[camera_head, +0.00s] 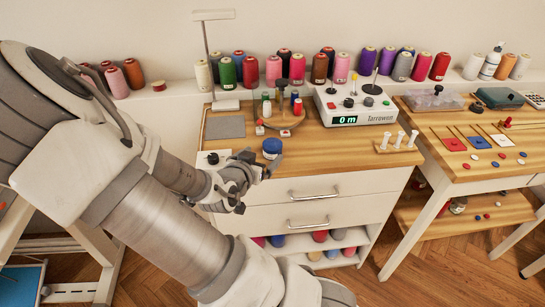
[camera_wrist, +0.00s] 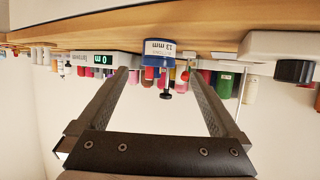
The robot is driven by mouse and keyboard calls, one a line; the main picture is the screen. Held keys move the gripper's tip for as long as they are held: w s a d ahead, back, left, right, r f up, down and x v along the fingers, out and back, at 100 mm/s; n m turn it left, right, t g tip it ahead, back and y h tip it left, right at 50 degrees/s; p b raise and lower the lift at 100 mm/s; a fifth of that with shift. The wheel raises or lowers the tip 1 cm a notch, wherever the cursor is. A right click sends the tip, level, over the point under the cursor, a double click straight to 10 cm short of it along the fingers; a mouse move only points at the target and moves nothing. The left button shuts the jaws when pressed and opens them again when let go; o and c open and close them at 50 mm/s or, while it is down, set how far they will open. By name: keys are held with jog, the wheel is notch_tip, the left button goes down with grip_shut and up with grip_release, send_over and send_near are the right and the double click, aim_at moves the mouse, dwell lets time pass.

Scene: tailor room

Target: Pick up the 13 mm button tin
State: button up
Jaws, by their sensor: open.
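My gripper (camera_head: 262,164) is open in front of the cabinet, close to the tin. In the wrist view the open fingers of my gripper (camera_wrist: 161,74) frame the tin, which appears just beyond the tips with nothing held. I cannot tell the exact gap.
A white device with a 0 m display (camera_head: 355,108) stands right of the tin. A small white box with a dark knob (camera_head: 213,160) sits to the left. Thread cones line the back.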

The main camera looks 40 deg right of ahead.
aim_at(269, 150)
jog(key=shift+w+d+f+b, duration=0.2)
jog(key=shift+d+f+b, duration=0.2)
jog(key=shift+b, duration=0.5)
jog(key=b+x, duration=0.2)
jog(key=x, duration=0.1)
jog(key=shift+d+f+b, duration=0.1)
jog(key=shift+b, duration=0.2)
jog(key=shift+w+d+f+b, duration=0.1)
jog(key=shift+w+d+b, duration=0.35)
jog(key=shift+d, duration=0.15)
jog(key=b+x, duration=0.3)
jog(key=x, duration=0.1)
jog(key=shift+d+b, duration=0.2)
jog(key=shift+b, duration=0.15)
jog(key=shift+w+d+b, duration=0.25)
jog(key=shift+d+b, duration=0.1)
jog(key=shift+d, duration=0.1)
jog(key=c, duration=1.5)
